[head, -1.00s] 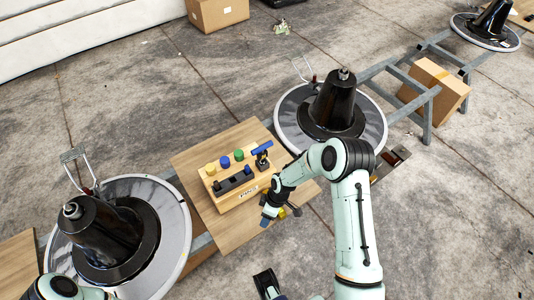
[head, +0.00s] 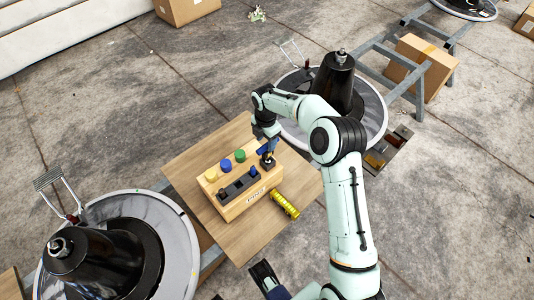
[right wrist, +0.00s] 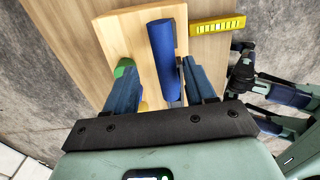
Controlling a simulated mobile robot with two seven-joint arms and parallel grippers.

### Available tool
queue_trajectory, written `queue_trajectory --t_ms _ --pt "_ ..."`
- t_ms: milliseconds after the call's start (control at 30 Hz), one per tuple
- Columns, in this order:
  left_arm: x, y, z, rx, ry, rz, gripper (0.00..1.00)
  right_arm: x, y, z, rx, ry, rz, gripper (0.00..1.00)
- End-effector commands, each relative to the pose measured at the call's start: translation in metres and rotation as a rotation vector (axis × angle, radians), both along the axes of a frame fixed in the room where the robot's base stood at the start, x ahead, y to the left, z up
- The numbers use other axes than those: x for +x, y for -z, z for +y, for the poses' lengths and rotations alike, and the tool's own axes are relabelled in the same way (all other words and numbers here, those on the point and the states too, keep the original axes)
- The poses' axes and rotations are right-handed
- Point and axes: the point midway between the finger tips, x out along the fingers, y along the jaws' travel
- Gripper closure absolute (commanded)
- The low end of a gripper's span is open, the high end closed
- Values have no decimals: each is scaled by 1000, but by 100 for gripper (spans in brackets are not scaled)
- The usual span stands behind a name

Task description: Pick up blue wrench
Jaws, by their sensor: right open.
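The blue wrench (right wrist: 166,45), with a thick blue cylindrical handle, is at the right end of a wooden tool block (head: 236,205). In the head view my right gripper (head: 267,147) is over that end and hides most of it. In the right wrist view my right gripper (right wrist: 158,68) is open, with the blue handle between its fingers, nearer the right finger. I cannot tell whether they touch. My left gripper (head: 266,277) is low in the head view, away from the block; its jaws are unclear.
The block holds yellow, blue and green round-topped tools (head: 225,165) and dark pieces in front. A yellow level (head: 285,205) lies on the wooden board (head: 185,165) beside it. Black chair bases on round plates (head: 365,110) stand at both sides of the board.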

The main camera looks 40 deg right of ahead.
Motion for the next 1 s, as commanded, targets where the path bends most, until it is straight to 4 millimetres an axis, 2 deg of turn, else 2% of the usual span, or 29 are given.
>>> queue_trajectory --t_ms 267,533,767,800,967,1000 --pt "1 3 0 0 0 -4 100 -3 18 -1 0 2 2 45" --pt "4 9 0 1 -3 -12 100 -8 57 -3 2 1 2 45" --pt "4 9 0 2 -2 -13 100 -7 60 -3 0 1 -1 45" --pt "4 9 0 2 -2 -13 100 -7 60 -3 0 1 -1 48" --pt "4 9 0 2 -2 -13 100 -7 60 -3 0 1 -1 100" --pt "4 9 0 2 -2 -13 100 -7 60 -3 0 1 -1 100"
